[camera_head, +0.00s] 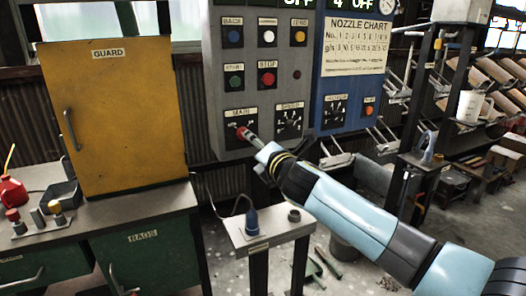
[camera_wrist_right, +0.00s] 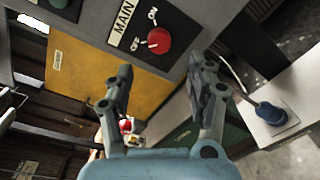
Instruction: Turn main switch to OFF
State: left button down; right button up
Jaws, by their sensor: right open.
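The main switch is a red round knob (camera_wrist_right: 159,40) on a black plate marked MAIN, ON and OFF in the right wrist view. A small pale mark shows on the knob, but I cannot tell for certain which label it points at. In the head view the red knob (camera_head: 241,132) sits low on the grey panel, partly behind my right gripper (camera_head: 256,141). In the right wrist view my right gripper (camera_wrist_right: 162,66) is open and empty. Its two fingers are spread apart below the knob, and no contact shows. My left gripper is not in view.
Buttons, including a red STOP button (camera_head: 267,79), sit above on the grey panel (camera_head: 226,150). A blue panel (camera_head: 327,116) stands to its right. A yellow GUARD cabinet (camera_head: 120,130) is at left. A small stand (camera_head: 268,234) with a blue-handled tool (camera_head: 252,220) is below.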

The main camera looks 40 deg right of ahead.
jog(key=v, duration=0.4)
jog(key=shift+s, duration=0.2)
jog(key=s+a+f+m+g+b, duration=0.1)
jog(key=s+f+m+g+b, duration=0.15)
jog(key=s+f, duration=0.8)
jog(key=s+f+m+g+y+b, duration=0.1)
jog(key=s+f+m+g+b, duration=0.15)
jog(key=f, duration=1.55)
jog(key=s+a+f+m+g+b, duration=0.1)
jog(key=s+f+m+g+b, duration=0.15)
jog(key=s+f, duration=0.8)
jog(key=s+a+f+m+g+y, duration=0.1)
jog(key=s+a+f+m+g, duration=0.1)
jog(key=s+f+m+g, duration=0.2)
jog(key=s+a+f+m+g+y+b, duration=0.1)
jog(key=s+a+f+m+g, duration=0.2)
jog(key=s+f+m, duration=0.7)
jog(key=s+f, duration=0.3)
jog(key=s, duration=0.4)
jog(key=s+f+g, duration=0.1)
jog(key=s+f, duration=0.3)
jog(key=s, duration=0.4)
jog(key=shift+a+f, duration=0.15)
jog(key=shift+a, duration=0.1)
